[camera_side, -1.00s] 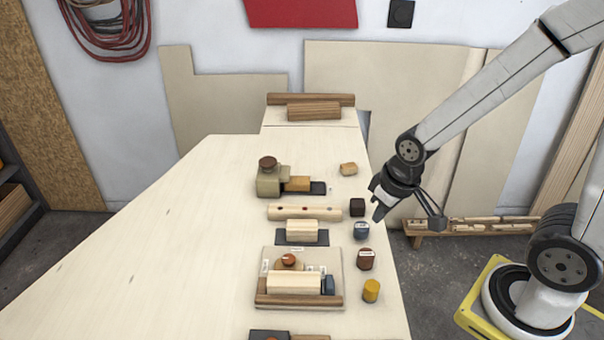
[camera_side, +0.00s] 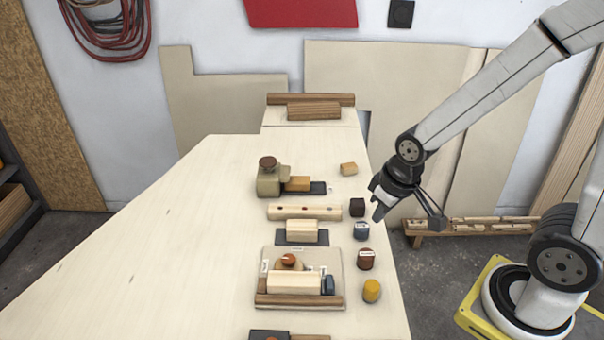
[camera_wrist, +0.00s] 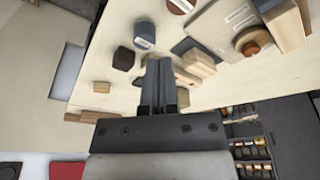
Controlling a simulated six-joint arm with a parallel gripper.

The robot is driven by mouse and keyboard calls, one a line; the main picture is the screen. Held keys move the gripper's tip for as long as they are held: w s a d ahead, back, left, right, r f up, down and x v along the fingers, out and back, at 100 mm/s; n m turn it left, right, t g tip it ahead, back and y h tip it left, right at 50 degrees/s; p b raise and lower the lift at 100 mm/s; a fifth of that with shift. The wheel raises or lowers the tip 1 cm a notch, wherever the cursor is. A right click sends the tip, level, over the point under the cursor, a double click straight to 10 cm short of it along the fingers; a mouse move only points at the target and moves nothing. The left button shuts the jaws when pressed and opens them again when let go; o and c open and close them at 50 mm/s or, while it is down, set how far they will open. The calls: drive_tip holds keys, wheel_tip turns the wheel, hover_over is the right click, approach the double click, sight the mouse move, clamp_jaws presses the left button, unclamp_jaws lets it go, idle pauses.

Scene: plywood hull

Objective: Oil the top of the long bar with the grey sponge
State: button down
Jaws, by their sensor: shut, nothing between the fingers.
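My gripper (camera_side: 379,213) hangs just off the right edge of the bench, beside the row of small jars. In the wrist view its fingers (camera_wrist: 160,66) are together and hold nothing. A long pale bar (camera_side: 304,213) with several dark holes in its top lies across the bench, left of the gripper and apart from it. The fingers partly hide that area in the wrist view. A small blue-grey block (camera_side: 328,285) stands at the right end of a tray (camera_side: 258,287); I cannot tell whether it is the grey sponge.
A black block (camera_side: 357,207), a blue-grey jar (camera_side: 361,230), a brown jar (camera_side: 365,259) and a yellow cylinder (camera_side: 372,291) line the right edge. A pale block (camera_side: 301,231) sits on a dark pad. Brown bars (camera_side: 311,99) lie at the back. The bench's left side is clear.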

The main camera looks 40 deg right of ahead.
drive_tip(key=c, duration=1.3)
unclamp_jaws()
drive_tip(key=o, duration=0.7)
drive_tip(key=shift+w, duration=0.1)
drive_tip(key=o, duration=0.4)
drive_tip(key=shift+w, duration=0.15)
drive_tip(key=shift+c, duration=0.2)
drive_tip(key=shift+o, duration=1)
drive_tip(key=shift+w+m, duration=0.25)
drive_tip(key=shift+m, duration=0.25)
drive_tip(key=m+y, duration=0.3)
drive_tip(key=m, duration=2.2)
approach(297, 179)
drive_tip(key=shift+s+a+f, duration=0.2)
drive_tip(key=shift+s+f, duration=0.05)
drive_tip(key=shift+f, duration=0.25)
drive_tip(key=shift+s+a+f, duration=0.25)
drive_tip(key=shift+s+f, duration=0.05)
drive_tip(key=shift+f, duration=0.2)
drive_tip(key=shift+w+d+f+m+t, duration=0.2)
drive_tip(key=shift+w+m+t, duration=0.1)
drive_tip(key=shift+w+m, duration=0.25)
drive_tip(key=shift+x, duration=3.85)
